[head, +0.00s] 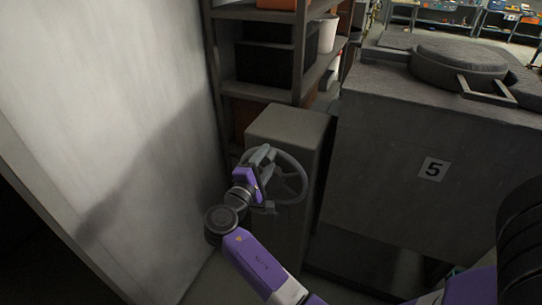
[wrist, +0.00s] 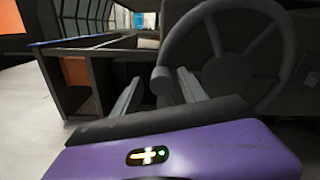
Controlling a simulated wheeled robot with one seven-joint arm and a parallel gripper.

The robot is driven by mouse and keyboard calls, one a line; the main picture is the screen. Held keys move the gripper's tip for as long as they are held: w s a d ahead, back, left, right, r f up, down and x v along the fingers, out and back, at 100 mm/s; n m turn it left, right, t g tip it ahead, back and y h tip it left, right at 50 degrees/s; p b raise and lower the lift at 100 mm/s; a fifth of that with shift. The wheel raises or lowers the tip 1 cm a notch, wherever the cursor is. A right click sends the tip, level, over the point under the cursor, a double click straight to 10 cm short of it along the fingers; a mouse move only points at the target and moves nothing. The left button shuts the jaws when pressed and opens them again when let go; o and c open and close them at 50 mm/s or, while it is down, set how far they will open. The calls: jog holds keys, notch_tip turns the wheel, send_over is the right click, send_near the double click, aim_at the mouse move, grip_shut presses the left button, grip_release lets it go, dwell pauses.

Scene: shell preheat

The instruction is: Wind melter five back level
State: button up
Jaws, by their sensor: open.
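Melter five is the large grey block with a "5" label (head: 432,169) on its side, at the right of the head view. Its round lid (head: 458,66) sits on top, and the top looks about level. A grey handwheel (head: 296,178) stands on the face of a grey pedestal (head: 290,122) left of the melter. The wheel fills the upper right of the wrist view (wrist: 222,72). My gripper (head: 264,155) is at the wheel's left side. In the wrist view its two fingers (wrist: 158,92) are apart, with a knob-like grey part (wrist: 160,80) of the wheel showing between them. Contact cannot be told.
A pale wall panel (head: 110,120) stands close on the left of my arm. A dark shelf rack (head: 300,50) with bins is behind the pedestal. Work benches (head: 440,18) are far back at the right.

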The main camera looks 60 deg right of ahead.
jog(key=shift+s+a, duration=0.15)
jog(key=shift+a, duration=1.65)
